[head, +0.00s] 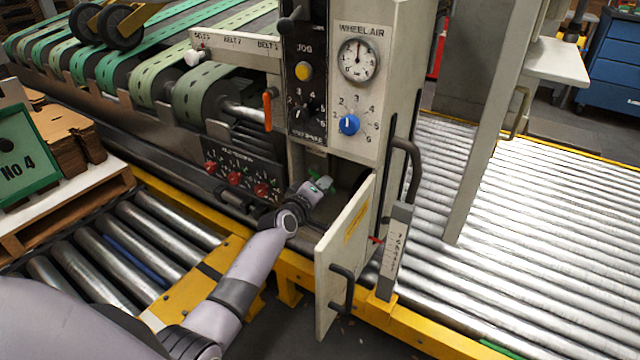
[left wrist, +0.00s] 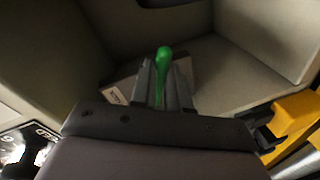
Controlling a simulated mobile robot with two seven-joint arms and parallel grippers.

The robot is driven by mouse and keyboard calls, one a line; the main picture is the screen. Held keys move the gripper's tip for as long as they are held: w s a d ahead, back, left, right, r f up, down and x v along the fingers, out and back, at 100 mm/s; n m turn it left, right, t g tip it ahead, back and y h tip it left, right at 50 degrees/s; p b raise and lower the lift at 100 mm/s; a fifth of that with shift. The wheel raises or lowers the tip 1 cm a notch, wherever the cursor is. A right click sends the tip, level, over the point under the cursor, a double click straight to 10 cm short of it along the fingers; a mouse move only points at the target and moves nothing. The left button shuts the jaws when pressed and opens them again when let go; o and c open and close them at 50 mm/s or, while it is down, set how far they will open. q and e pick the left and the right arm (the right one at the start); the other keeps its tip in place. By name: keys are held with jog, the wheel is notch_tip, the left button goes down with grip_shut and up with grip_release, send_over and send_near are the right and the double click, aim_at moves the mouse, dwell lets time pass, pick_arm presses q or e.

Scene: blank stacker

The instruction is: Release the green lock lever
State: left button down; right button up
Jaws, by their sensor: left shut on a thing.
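The green lock lever (left wrist: 163,62) stands up between the fingers of my left gripper (left wrist: 165,85) in the left wrist view, inside a grey recess. The gripper is shut on it. A pale block with a small label (left wrist: 117,95) sits behind the fingers. In the head view my left gripper (head: 318,186) reaches into the open compartment under the wheel air panel, and a little green of the lever shows at its tip. The rest of the lever is hidden by the gripper. My right gripper is not in view.
The compartment door (head: 345,255) hangs open just right of my left arm, with a black handle (head: 342,288). Red knobs (head: 234,178) and an orange lever (head: 267,110) are on the left. A blue knob (head: 349,124) is above. Rollers (head: 540,220) lie right.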

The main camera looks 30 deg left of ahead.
pick_arm(q)
jog(key=shift+d+r+n, duration=0.15)
jog(key=shift+n, duration=0.45)
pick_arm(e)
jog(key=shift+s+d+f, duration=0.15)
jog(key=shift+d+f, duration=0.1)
pick_arm(q)
jog(key=c, duration=1.1)
grip_release()
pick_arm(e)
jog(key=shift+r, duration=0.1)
pick_arm(q)
jog(key=shift+r, duration=0.1)
jog(key=shift+s+p, duration=0.1)
jog(key=shift+p, duration=0.2)
jog(key=s+r+p, duration=0.1)
jog(key=s+p, duration=0.1)
jog(key=s, duration=0.5)
jog(key=shift+p, duration=0.4)
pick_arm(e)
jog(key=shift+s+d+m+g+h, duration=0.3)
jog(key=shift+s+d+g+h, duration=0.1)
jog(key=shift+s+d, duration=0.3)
